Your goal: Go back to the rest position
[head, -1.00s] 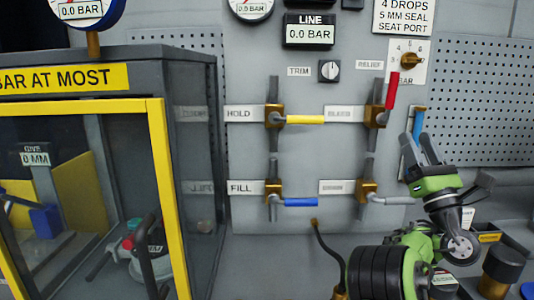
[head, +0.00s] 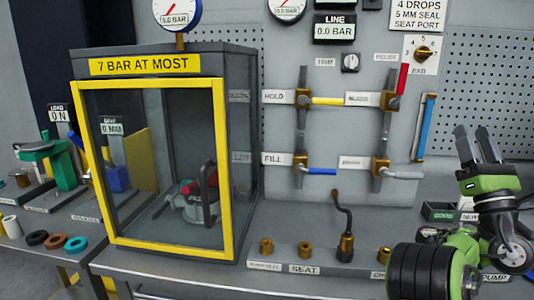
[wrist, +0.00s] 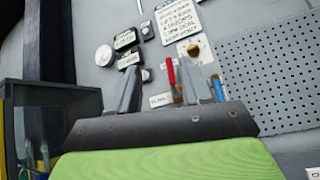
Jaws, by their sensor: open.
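My gripper (head: 478,146) is at the right in the head view, pointing up, its two grey fingers apart with nothing between them. It is to the right of the valve panel and apart from it. In the wrist view the two fingers (wrist: 162,92) stand apart against the panel and wall. The red valve handle (head: 402,78) points up and the yellow handle (head: 327,101) lies level. The blue handle at FILL (head: 320,171) and the grey handle (head: 405,175) also lie level.
A yellow-framed cabinet (head: 84,170) marked 7 BAR AT MOST stands left, its front frame closed. A bench ledge with brass fittings (head: 266,246) runs below the panel. A green clamp (head: 62,165) and coloured rings (head: 75,244) are at far left. The perforated wall (head: 500,90) is behind my gripper.

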